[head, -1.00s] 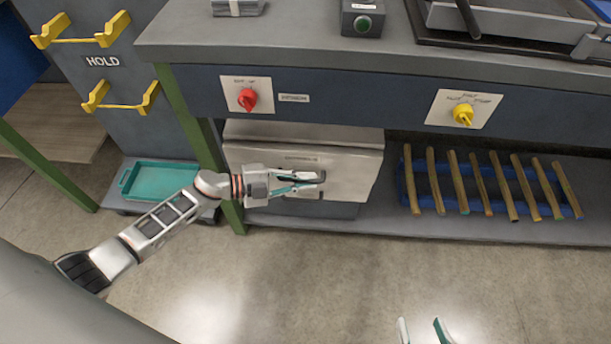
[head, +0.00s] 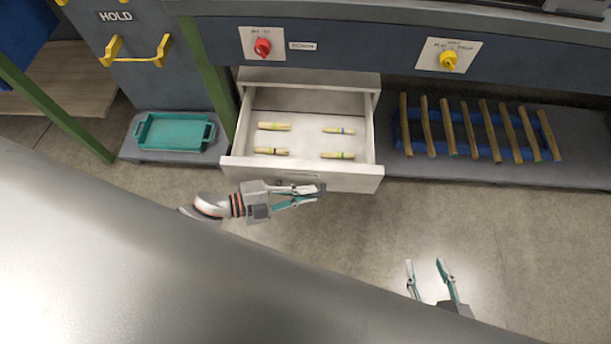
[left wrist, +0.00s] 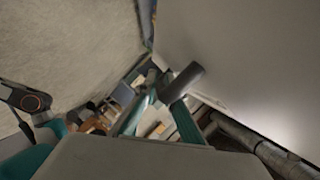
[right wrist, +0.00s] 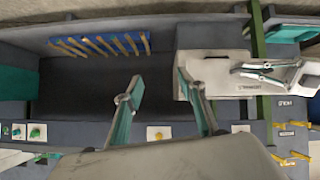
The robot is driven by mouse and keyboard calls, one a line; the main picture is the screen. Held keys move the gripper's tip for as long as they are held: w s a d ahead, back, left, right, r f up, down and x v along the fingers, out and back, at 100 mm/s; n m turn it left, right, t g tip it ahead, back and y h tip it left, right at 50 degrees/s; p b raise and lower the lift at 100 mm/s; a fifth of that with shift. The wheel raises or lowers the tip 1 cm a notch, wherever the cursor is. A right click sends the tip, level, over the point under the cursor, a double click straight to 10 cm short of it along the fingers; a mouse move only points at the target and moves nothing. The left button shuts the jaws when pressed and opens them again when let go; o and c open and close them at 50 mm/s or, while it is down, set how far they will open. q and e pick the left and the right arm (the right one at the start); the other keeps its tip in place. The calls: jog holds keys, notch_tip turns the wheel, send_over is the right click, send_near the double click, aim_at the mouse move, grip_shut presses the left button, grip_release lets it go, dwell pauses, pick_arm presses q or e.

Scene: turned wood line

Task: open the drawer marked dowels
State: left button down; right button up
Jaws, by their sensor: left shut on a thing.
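The drawer (head: 360,182) under the bench is pulled well out, and several short dowel bundles (head: 337,155) lie on its floor. Its front label cannot be read in the head view. My left gripper (head: 318,192) is at the drawer front, shut on the handle; the left wrist view shows the dark handle (left wrist: 184,82) between the fingers. My right gripper (head: 428,264) is open and empty, over the floor to the right of the drawer; its open fingers (right wrist: 162,95) also show in the right wrist view.
A blue rack (head: 485,120) with several wooden sticks lies on the low shelf to the right. A teal tray (head: 175,150) stands on the left. Red (head: 262,46) and yellow (head: 448,61) knobs are on the bench front. The floor before the drawer is clear.

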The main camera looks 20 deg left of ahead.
pick_arm(q)
jog(key=s, duration=0.2)
jog(key=shift+s+d, duration=0.35)
jog(key=shift+s, duration=0.05)
jog(key=c, duration=2.4)
grip_release()
jog(key=v, duration=1.2)
jog(key=shift+r, duration=0.1)
